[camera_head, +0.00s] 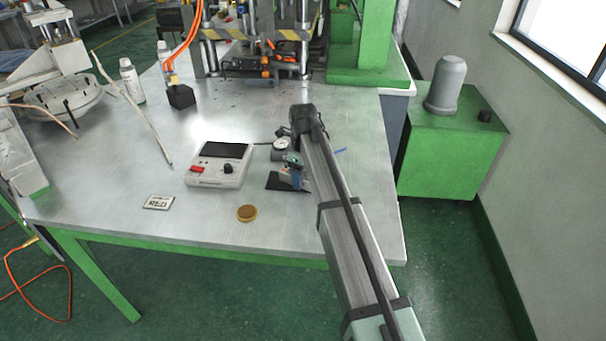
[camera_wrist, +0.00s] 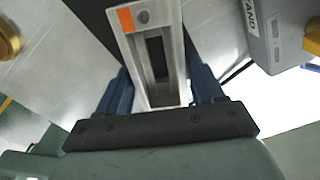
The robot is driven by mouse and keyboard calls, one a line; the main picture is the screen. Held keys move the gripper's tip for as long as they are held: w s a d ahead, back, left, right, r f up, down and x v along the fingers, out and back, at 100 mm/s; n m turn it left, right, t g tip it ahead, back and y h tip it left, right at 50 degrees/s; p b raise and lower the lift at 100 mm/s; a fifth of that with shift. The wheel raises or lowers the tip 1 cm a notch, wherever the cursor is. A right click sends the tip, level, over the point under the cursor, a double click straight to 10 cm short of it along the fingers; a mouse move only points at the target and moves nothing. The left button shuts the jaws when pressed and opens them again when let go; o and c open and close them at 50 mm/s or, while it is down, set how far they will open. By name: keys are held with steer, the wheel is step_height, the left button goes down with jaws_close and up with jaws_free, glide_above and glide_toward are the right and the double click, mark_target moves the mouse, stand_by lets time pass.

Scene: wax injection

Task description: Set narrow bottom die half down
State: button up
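The narrow bottom die half (camera_wrist: 130,48) is a bare-metal block with a long dark recess and an orange mark at one corner, in the wrist view. My gripper (camera_wrist: 160,88) has its two blue fingers on either side of the block, seemingly pressed against it. In the head view my gripper (camera_head: 293,172) is low over the black pad (camera_head: 275,182), at the table's front right. The die half is mostly hidden there by the gripper and arm. The pad also shows dark behind the block in the wrist view (camera_wrist: 88,18). I cannot tell whether the block touches it.
A grey control box (camera_head: 218,166) stands left of the gripper, a dial gauge (camera_head: 281,145) just behind it. A brass disc (camera_head: 247,213) and a small label card (camera_head: 158,202) lie in front. The press (camera_head: 265,65) stands at the back.

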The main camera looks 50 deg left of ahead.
steer(key=o, duration=0.3)
step_height(320, 180, up, 12)
steer(key=shift+r, duration=0.15)
stand_by(0.6)
